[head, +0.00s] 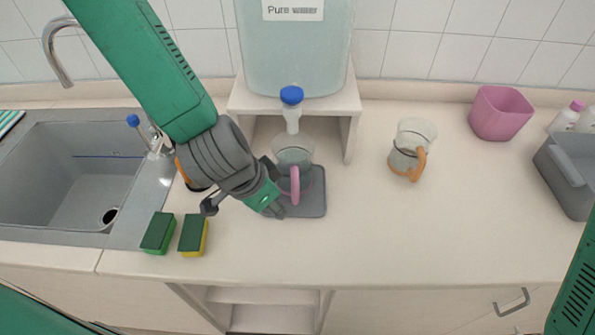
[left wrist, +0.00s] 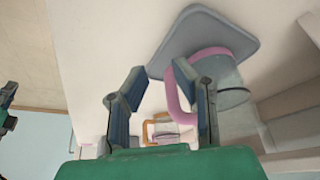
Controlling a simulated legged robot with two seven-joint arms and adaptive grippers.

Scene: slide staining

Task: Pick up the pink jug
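The pink jug (head: 293,152), a clear glass jug with a pink handle, stands upright on a grey mat (head: 314,205) below the tap of the water tank. My left gripper (head: 277,188) is at the handle side of the jug, low over the counter. In the left wrist view the jug (left wrist: 228,100) is upside down in the picture. There my left gripper's fingers (left wrist: 166,80) are spread, with part of the pink handle showing between them, near the right finger. I cannot tell whether the finger touches it. My right gripper is not in view.
The water tank (head: 297,55) stands on a white shelf behind the jug. A jug with an orange handle (head: 412,148) is to the right. Two sponges (head: 193,235) and the sink (head: 65,185) are to the left. The counter's front middle is clear. A pink bin (head: 500,113) stands at the back right.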

